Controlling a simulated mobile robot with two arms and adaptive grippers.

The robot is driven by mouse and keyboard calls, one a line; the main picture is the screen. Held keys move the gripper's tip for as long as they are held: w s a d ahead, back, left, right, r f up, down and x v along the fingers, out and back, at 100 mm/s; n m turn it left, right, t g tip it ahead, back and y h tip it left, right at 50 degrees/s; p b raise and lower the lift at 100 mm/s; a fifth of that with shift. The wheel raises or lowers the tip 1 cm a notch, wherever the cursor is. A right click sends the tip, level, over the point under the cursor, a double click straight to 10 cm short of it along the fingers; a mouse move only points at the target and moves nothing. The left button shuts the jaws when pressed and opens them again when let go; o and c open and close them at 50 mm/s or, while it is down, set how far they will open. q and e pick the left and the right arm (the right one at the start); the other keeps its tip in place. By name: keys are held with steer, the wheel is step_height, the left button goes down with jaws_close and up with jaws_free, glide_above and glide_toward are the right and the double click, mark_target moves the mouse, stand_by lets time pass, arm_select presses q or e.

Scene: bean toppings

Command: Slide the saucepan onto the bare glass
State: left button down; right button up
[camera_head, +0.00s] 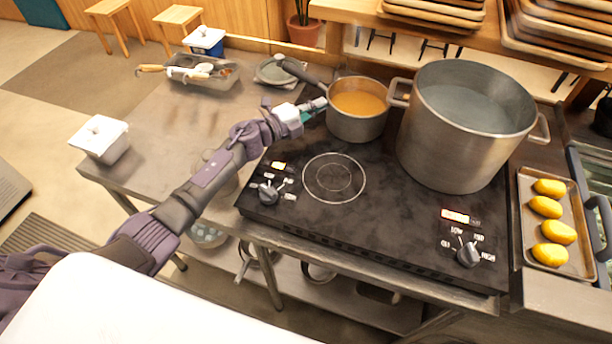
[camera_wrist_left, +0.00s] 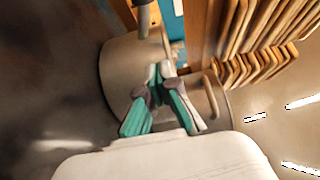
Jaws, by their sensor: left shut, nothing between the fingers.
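The saucepan (camera_head: 356,128) holds orange-brown contents and stands at the back of the black cooktop, its dark handle pointing to the back left. The bare glass with its ring mark (camera_head: 334,178) lies in front of it, with nothing on it. My left gripper (camera_head: 320,103) reaches in from the left, fingers shut and empty, at the saucepan's left side, below the handle. In the left wrist view the fingertips (camera_wrist_left: 158,72) overlap the saucepan's wall (camera_wrist_left: 118,75); I cannot tell if they touch. My right gripper is not in view.
A large stockpot (camera_head: 455,145) stands close to the saucepan's right. Knobs (camera_head: 268,193) line the cooktop's front. A tray (camera_head: 558,262) with several yellow items is at the right. A utensil bin (camera_head: 205,80) and dishes (camera_head: 275,72) sit on the left counter.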

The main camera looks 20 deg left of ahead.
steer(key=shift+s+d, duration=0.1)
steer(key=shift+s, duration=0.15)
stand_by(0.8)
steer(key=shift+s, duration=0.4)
